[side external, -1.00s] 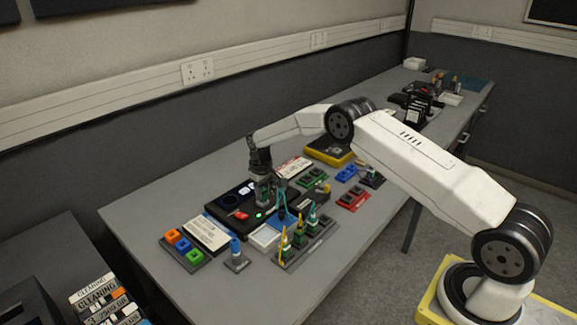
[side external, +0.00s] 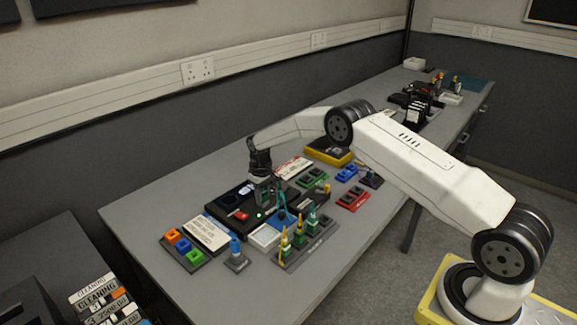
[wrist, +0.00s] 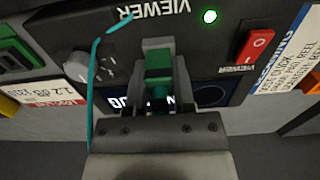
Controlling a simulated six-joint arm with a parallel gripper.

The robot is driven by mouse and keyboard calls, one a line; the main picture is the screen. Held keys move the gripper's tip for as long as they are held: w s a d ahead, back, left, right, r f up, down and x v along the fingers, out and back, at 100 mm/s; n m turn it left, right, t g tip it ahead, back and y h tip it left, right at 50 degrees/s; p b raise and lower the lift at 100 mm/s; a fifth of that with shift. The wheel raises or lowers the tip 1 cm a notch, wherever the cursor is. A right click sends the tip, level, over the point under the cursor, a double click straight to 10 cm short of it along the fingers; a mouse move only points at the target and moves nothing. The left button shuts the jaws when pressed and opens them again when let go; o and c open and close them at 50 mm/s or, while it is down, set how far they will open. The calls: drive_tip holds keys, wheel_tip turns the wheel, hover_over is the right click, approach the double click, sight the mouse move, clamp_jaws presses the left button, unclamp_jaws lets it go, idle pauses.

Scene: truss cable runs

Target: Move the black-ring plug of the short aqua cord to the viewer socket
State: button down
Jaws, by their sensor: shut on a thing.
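My gripper (wrist: 158,75) is shut on a green plug (wrist: 158,65) over the viewer (wrist: 200,22), a black box with a green light and a display. The aqua cord (wrist: 92,85) runs down the left of the jaws in the wrist view. In the side view my gripper (side external: 265,195) is low over the viewer (side external: 225,212), and the aqua cord (side external: 281,203) hangs just right of it. The jaws hide the socket and the plug's tip.
A red rocker switch (wrist: 255,47) and a grey knob (wrist: 80,67) flank the jaws. A rack of upright plugs (side external: 305,240) and a white tray (side external: 264,237) stand in front. A block with orange, blue and green caps (side external: 184,250) is at left. The table's left front is clear.

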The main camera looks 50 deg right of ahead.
idle(0.3)
drive_tip(key=shift+c, duration=1.9)
unclamp_jaws()
drive_tip(key=shift+r, duration=0.15)
drive_tip(key=shift+r, duration=2.3)
drive_tip(key=shift+r, duration=0.1)
drive_tip(key=shift+r, duration=1.9)
drive_tip(key=shift+s, duration=0.1)
